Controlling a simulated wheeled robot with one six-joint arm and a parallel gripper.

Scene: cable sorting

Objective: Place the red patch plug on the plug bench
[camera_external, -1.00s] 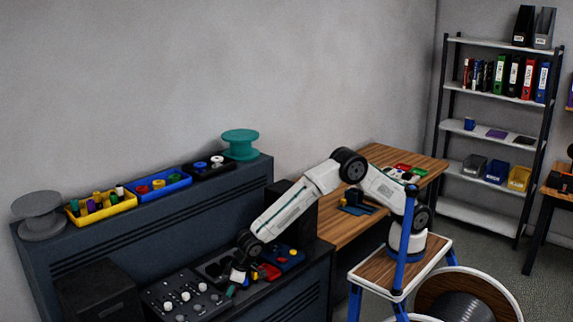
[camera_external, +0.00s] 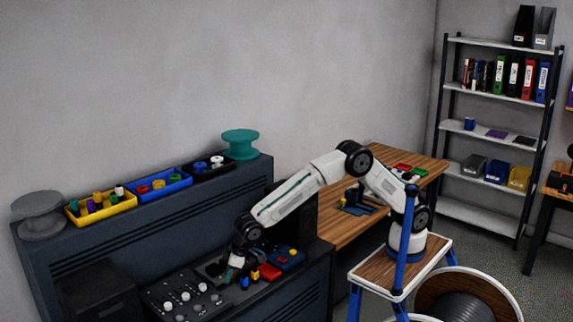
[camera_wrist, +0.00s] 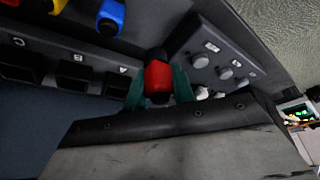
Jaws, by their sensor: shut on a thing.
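The red patch plug (camera_wrist: 157,77), red with black ends, sits between the teal fingertips of my gripper (camera_wrist: 158,88) in the wrist view. My gripper is shut on it. In the external view my gripper (camera_external: 229,274) is low over the dark worktop, just left of a blue piece, and the held plug cannot be made out. A dark block with square openings lettered A and C (camera_wrist: 75,76) is left of the plug in the wrist view. I cannot tell whether this is the plug bench, or whether the plug touches anything below.
A panel with knobs (camera_external: 185,297) lies beside my gripper. Blue (camera_external: 244,283), yellow (camera_external: 255,274) and red (camera_external: 269,271) pieces stand to its right, with a blue tray (camera_external: 290,258) beyond. A dark box (camera_external: 95,290) stands at left.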

